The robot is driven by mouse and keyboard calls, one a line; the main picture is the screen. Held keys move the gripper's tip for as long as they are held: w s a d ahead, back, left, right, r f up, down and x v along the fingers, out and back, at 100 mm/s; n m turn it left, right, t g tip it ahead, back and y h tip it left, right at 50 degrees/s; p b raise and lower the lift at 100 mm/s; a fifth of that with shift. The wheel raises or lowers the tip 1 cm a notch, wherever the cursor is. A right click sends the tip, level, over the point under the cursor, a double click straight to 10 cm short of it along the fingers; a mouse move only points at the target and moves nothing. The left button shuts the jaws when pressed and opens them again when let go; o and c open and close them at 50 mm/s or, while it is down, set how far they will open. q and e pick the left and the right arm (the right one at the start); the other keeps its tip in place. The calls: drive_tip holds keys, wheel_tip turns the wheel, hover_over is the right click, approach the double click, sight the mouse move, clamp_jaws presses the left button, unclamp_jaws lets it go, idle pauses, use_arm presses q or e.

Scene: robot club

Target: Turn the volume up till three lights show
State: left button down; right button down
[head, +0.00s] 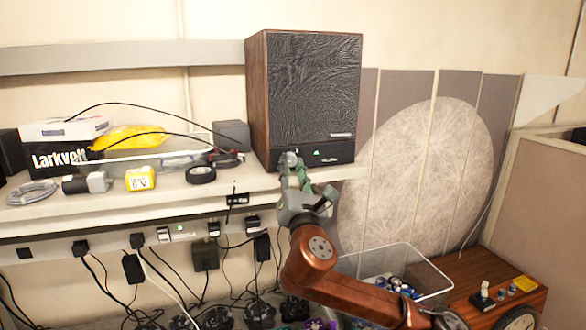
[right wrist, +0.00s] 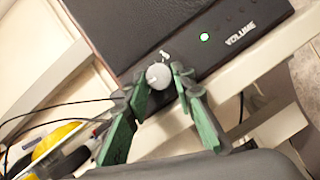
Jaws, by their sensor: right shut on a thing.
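The speaker (head: 305,95) is a tall wooden box with a dark textured front, standing on the shelf. Other spots in the row look dark. My left gripper is not in view.
The shelf left of the speaker holds a black roll (head: 201,174), a yellow box (head: 140,179), cables and a Larkvolt box (head: 60,156). Plugs and cords hang below.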

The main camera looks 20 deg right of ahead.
drive_tip(key=m, duration=0.2)
drive_tip(key=m+h, duration=0.1)
drive_tip(key=m, duration=0.1)
drive_tip(key=shift+a+r+g+h, duration=0.1)
drive_tip(key=shift+a+g+h, duration=0.05)
drive_tip(key=shift+g+h, duration=0.2)
drive_tip(key=m+g, duration=0.1)
drive_tip(key=m, duration=0.1)
drive_tip(key=m+h, duration=0.1)
drive_tip(key=m, duration=0.1)
drive_tip(key=shift+a+r+m+g+h, duration=0.1)
drive_tip(key=shift+r+m+g+h, duration=0.05)
drive_tip(key=shift+m+g+h, duration=0.15)
drive_tip(key=m, duration=0.2)
drive_tip(key=m+g+p, duration=0.1)
drive_tip(key=shift+r+m+g+h, duration=0.15)
drive_tip(key=shift+m+g+h, duration=0.1)
drive_tip(key=shift+m, duration=0.15)
drive_tip(key=shift+r+m+g+p, duration=0.1)
drive_tip(key=shift+m+g+p, duration=0.4)
drive_tip(key=shift+m, duration=1)
drive_tip(key=c, duration=1.7)
unclamp_jaws()
drive_tip(key=shift+o, duration=0.4)
